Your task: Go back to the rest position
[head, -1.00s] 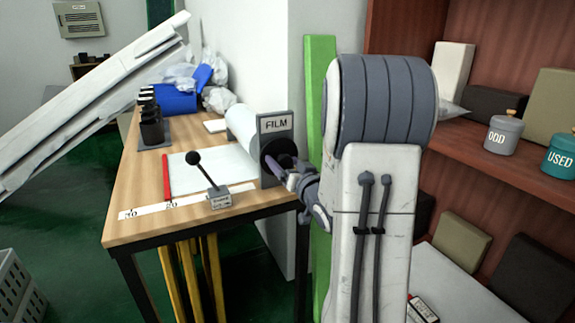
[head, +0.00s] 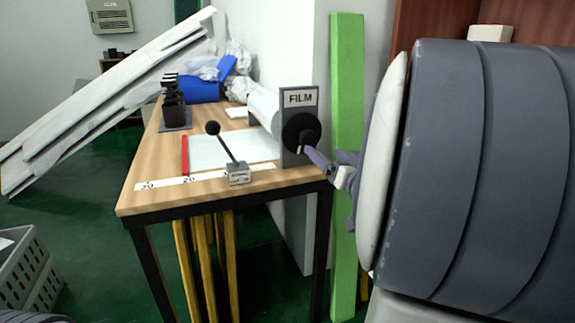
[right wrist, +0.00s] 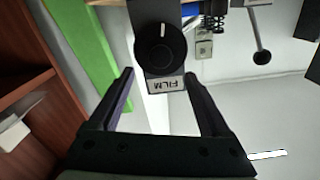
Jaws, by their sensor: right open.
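My right gripper (head: 338,170) is at the right end of the table, close to the black knob (head: 301,131) under the FILM sign. In the right wrist view its two fingers (right wrist: 160,85) are apart with nothing between them. The knob (right wrist: 160,49) with its white mark lies ahead of the fingertips, and the FILM label (right wrist: 165,86) shows upside down. My right arm fills the right side of the head view and hides what is behind it. My left gripper is not in view.
The wooden table (head: 152,187) holds a film roll, a lever (head: 227,152), a red strip and black holders (head: 174,105). A green post (head: 346,130) stands by the arm. A grey crate (head: 28,275) is on the floor at left, with green floor free between.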

